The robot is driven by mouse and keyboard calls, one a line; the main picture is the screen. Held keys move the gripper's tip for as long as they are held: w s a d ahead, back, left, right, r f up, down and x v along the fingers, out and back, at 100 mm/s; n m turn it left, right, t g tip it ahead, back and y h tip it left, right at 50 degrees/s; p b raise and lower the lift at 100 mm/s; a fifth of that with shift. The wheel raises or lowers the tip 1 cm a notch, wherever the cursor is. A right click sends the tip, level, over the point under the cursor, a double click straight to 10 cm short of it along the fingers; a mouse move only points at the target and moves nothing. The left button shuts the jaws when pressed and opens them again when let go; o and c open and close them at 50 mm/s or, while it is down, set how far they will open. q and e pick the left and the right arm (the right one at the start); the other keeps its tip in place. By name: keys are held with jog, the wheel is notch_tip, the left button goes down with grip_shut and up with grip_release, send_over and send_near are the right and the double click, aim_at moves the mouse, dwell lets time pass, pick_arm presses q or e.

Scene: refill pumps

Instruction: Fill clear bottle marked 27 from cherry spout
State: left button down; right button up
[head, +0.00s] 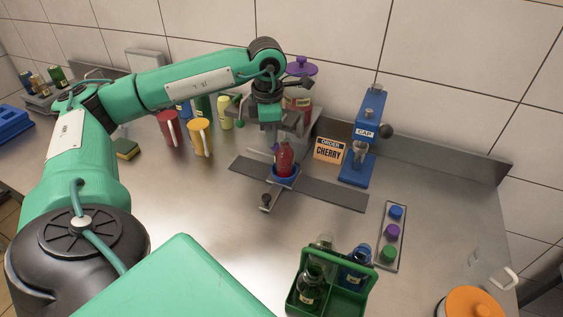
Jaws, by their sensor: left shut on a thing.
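A clear bottle (285,160) with red contents stands upright in a blue cup holder (286,182) on the dark strip, below the cherry dispenser (298,104). Its marking is too small to read. My left gripper (276,146) points down from above and is shut at the bottle's top. The gripper and the grey dispenser parts overlap there, so the spout and the fingertips are partly hidden. An orange card (329,150) reading "ORDER CHERRY" stands right of the bottle. My right gripper is not in view.
A blue CAP press (364,140) stands to the right. A tray (389,238) holds blue, purple and green caps. A green carrier (335,300) with bottles stands in front. Red and yellow cups (201,136) stand left.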

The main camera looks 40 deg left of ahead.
pick_arm(q)
jog(key=shift+w+d+r+p, duration=0.15)
jog(key=shift+w+r+p, duration=0.05)
jog(key=shift+r+p, duration=0.25)
jog(key=shift+w+d+r+p, duration=0.15)
jog(key=shift+r+p, duration=0.15)
jog(key=shift+p, duration=0.15)
jog(key=shift+s+r, duration=0.1)
jog(key=shift+r, duration=0.3)
jog(key=c, duration=1.5)
grip_release()
jog(key=shift+d, duration=0.1)
jog(key=shift+c, duration=0.2)
jog(key=shift+o, duration=0.2)
jog(key=shift+d+r, duration=0.1)
jog(key=shift+d, duration=0.05)
jog(key=shift+w, duration=0.2)
jog(key=shift+r, duration=0.1)
